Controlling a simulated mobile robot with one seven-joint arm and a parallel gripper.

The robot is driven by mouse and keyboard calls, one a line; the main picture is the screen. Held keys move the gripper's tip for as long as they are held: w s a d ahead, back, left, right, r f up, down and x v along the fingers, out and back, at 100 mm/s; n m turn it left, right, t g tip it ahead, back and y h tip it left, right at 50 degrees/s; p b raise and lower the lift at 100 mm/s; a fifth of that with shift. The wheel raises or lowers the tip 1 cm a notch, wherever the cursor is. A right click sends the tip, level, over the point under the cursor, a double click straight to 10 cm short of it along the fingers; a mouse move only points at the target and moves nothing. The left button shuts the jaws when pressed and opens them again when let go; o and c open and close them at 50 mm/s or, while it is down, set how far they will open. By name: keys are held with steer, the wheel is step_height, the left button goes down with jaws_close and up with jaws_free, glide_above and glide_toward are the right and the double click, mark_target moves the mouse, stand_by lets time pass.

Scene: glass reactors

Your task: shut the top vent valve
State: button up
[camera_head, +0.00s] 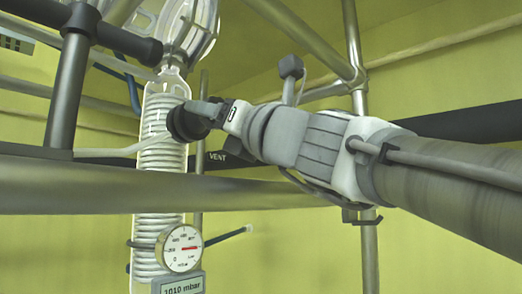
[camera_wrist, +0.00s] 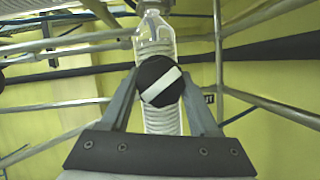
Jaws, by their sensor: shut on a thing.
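The vent valve's round black knob (camera_wrist: 154,72) has a white stripe that slants from lower left to upper right in the wrist view. It sits in front of the glass coil column, and in the head view the knob (camera_head: 184,122) is seen from the side, with a black "VENT" label (camera_head: 219,156) close to its lower right. My gripper (camera_head: 207,112) reaches in from the right and is shut on the knob. In the wrist view one finger of my gripper (camera_wrist: 160,82) lies on each side of the knob.
The glass coil column (camera_head: 158,170) stands behind the knob. A thick metal rail (camera_head: 100,190) crosses below the arm, and upright posts (camera_head: 355,60) stand behind it. A pressure gauge (camera_head: 181,249) and a "1010 mbar" display (camera_head: 180,287) are lower on the column.

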steer(key=shift+s+r+m+t+h+p, duration=0.1)
steer(key=shift+m+t+h+p, duration=0.4)
steer(key=shift+m, duration=0.9)
steer(key=shift+r+m+t+h+p, duration=0.15)
steer(key=shift+m+h, duration=0.55)
steer(key=shift+m, duration=0.7)
steer(key=shift+m+t+h, duration=0.25)
steer(key=shift+m+h, duration=0.05)
steer(key=shift+m, duration=0.2)
steer(key=o, duration=1.4)
steer(key=shift+f, duration=0.15)
steer(key=v, duration=1.7)
steer(key=shift+s+d, duration=0.1)
steer(key=shift+d, duration=0.05)
